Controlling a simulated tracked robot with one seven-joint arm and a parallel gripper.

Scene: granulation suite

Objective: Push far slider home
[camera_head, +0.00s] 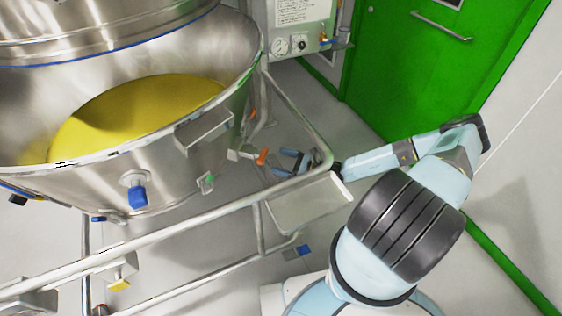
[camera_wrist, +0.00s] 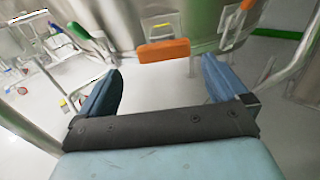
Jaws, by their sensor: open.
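An orange block (camera_head: 262,157) on a pale metal bracket (camera_head: 240,153) sticks out from the side of the steel vessel; I take it to be the slider, but cannot be sure. In the wrist view the orange block (camera_wrist: 163,50) lies ahead, roughly centred between the fingers. My gripper (camera_head: 279,161) is open and empty, just right of the block in the head view, with a small gap. In the wrist view my gripper (camera_wrist: 160,66) shows two blue fingers spread wide, apart from the block. How far the slider is in cannot be told.
The steel vessel (camera_head: 60,188) holds yellow powder (camera_head: 130,110). A tubular rail (camera_head: 180,228) runs in front and curves round close to my gripper. A second orange part (camera_head: 251,114) sits farther back. A green door (camera_head: 440,70) stands behind. Grey floor is open before it.

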